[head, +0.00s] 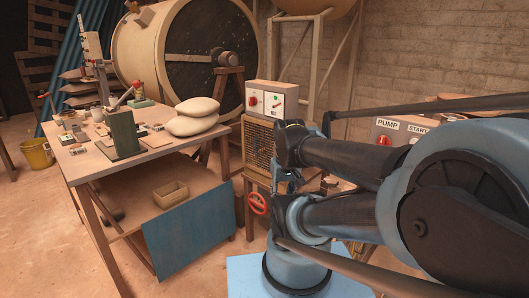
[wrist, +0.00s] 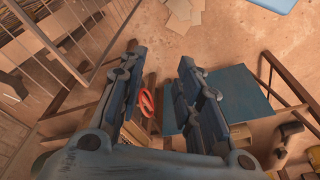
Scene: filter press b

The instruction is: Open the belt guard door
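A wood-framed mesh panel (head: 259,146), which looks like the belt guard door, stands below the switch box in the head view. It appears shut; its right side is partly hidden by my arm. A red handwheel (head: 258,203) is below it, and it also shows in the wrist view (wrist: 146,103) beyond the left finger. My gripper (wrist: 162,62) is open and empty in the wrist view, with a clear gap between its fingers. In the head view it is mostly hidden behind my arm links, near the panel's right side. No contact with the panel is visible.
A grey switch box (head: 272,101) sits above the mesh panel. A workbench (head: 95,168) with sacks and a blue side panel (head: 188,232) stands at left. A pump control box (head: 393,132) is at right, partly behind my arm. Open floor lies at front left.

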